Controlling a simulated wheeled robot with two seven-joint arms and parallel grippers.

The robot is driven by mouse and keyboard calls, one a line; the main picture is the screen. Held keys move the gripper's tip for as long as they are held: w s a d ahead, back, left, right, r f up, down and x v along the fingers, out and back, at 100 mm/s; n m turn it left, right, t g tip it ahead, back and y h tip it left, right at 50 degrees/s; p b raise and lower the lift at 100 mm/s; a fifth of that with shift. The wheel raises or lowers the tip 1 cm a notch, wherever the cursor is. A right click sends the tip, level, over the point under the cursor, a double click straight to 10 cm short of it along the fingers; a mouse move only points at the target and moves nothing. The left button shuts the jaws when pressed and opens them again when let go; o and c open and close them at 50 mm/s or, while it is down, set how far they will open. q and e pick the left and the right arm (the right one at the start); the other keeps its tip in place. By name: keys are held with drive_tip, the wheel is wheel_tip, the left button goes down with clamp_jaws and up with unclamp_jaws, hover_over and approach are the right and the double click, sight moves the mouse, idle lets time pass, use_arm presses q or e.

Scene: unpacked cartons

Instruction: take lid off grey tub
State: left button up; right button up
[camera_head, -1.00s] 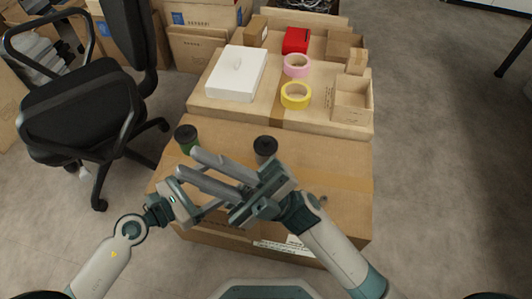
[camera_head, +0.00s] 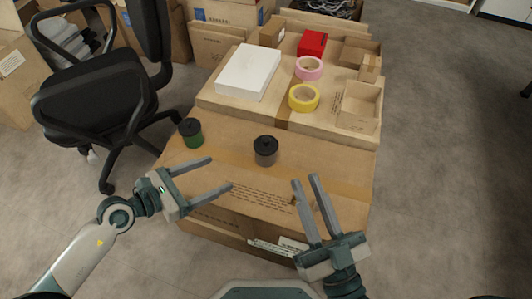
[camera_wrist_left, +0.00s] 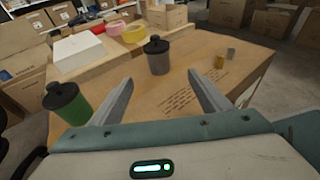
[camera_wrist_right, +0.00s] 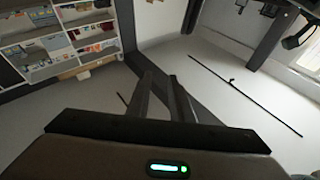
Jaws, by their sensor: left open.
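The grey tub (camera_head: 266,158) stands upright on the front carton, with its black lid (camera_head: 265,143) on top. Both also show in the left wrist view, the tub (camera_wrist_left: 158,64) beyond my fingers and the lid (camera_wrist_left: 156,46) on it. My left gripper (camera_head: 221,173) is open and empty, low over the carton, to the left and nearer than the tub. My right gripper (camera_head: 306,180) is to the right and nearer than the tub, with a narrow gap between its fingers and nothing in it. The right wrist view shows the same empty gap (camera_wrist_right: 160,77), facing shelves and floor.
A green tub (camera_head: 192,135) with a black lid stands left of the grey tub. Behind are a white box (camera_head: 248,72), yellow tape (camera_head: 304,98), pink tape (camera_head: 310,68), a red box (camera_head: 313,43) and an open carton (camera_head: 360,105). A black chair (camera_head: 95,100) stands at left.

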use_arm(q)
drive_tip(key=b, duration=0.2)
approach(258, 157)
drive_tip(key=x, duration=0.5)
drive_tip(key=shift+d+r, duration=0.25)
drive_tip(key=shift+w+d+f, duration=0.1)
drive_tip(key=shift+w+d, duration=0.15)
drive_tip(key=shift+d, duration=0.05)
use_arm(e)
drive_tip(key=shift+s+d+r+t+y, duration=0.15)
drive_tip(key=shift+s+r+t, duration=0.1)
drive_tip(key=shift+r+t, duration=0.35)
drive_tip(key=shift+s+d+r+t+y, duration=0.1)
drive_tip(key=shift+s+r+t, duration=0.25)
drive_tip(key=shift+r, duration=0.45)
drive_tip(key=shift+s+d+r+t+y, duration=0.1)
drive_tip(key=shift+s+d+r+t, duration=0.1)
drive_tip(key=shift+r+t, duration=0.4)
drive_tip(key=shift+r, duration=0.1)
